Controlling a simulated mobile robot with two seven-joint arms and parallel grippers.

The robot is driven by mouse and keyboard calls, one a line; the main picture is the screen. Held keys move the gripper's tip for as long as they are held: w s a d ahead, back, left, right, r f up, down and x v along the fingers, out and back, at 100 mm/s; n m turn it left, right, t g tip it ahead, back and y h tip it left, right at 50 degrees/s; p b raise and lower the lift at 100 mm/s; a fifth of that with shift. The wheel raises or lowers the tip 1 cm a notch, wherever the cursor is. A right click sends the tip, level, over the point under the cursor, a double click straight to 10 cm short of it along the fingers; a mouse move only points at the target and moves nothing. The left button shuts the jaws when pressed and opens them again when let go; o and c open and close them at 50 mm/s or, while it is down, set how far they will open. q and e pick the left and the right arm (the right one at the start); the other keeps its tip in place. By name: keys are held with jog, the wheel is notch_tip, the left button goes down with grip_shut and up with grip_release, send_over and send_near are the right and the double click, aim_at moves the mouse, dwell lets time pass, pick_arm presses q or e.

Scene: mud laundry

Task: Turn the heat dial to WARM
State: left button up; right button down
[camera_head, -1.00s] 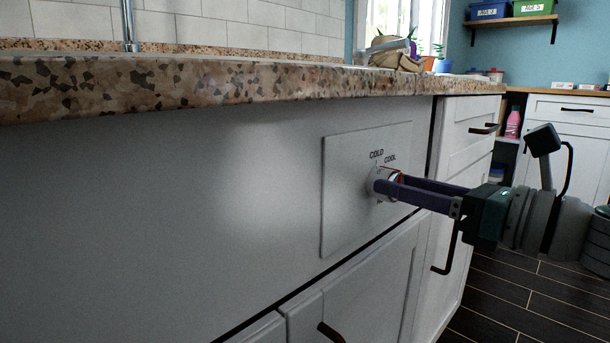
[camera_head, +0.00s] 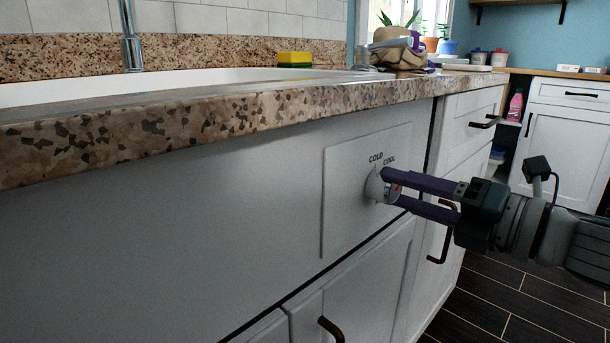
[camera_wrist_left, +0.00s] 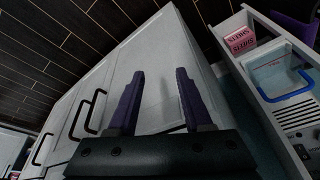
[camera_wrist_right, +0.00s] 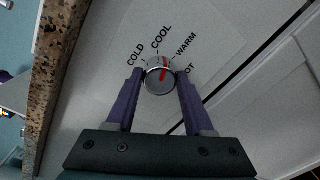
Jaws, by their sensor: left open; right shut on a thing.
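The round heat dial (camera_wrist_right: 160,76) sits on a pale plate (camera_wrist_right: 217,25) marked COLD, COOL, WARM and HOT; the H of HOT is hidden in the right wrist view. Its red line slants up, between COOL and WARM. My right gripper (camera_wrist_right: 160,73) is shut on the dial, one purple finger on each side. In the head view, the dial (camera_head: 378,187) sticks out from the cabinet front, and my right gripper (camera_head: 393,189) reaches it from the right. My left gripper (camera_wrist_left: 160,82) is open and empty, seen only in the left wrist view.
A stone counter (camera_head: 180,120) with a sink (camera_head: 150,88) overhangs the plate. Cabinet handles (camera_head: 330,330) stick out below and to the right. In the left wrist view, a pink box (camera_wrist_left: 233,35) and a blue-handled bin (camera_wrist_left: 285,80) stand at right. Dark floor is clear at lower right.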

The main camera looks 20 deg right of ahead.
jog(key=m+p, duration=0.1)
jog(key=m, duration=0.2)
jog(key=shift+m, duration=0.4)
jog(key=shift+m+p, duration=0.3)
jog(key=shift+m, duration=0.5)
jog(key=shift+f, duration=0.1)
jog(key=shift+c, duration=1.4)
grip_release()
jog(key=p+v, duration=0.2)
jog(key=v, duration=0.8)
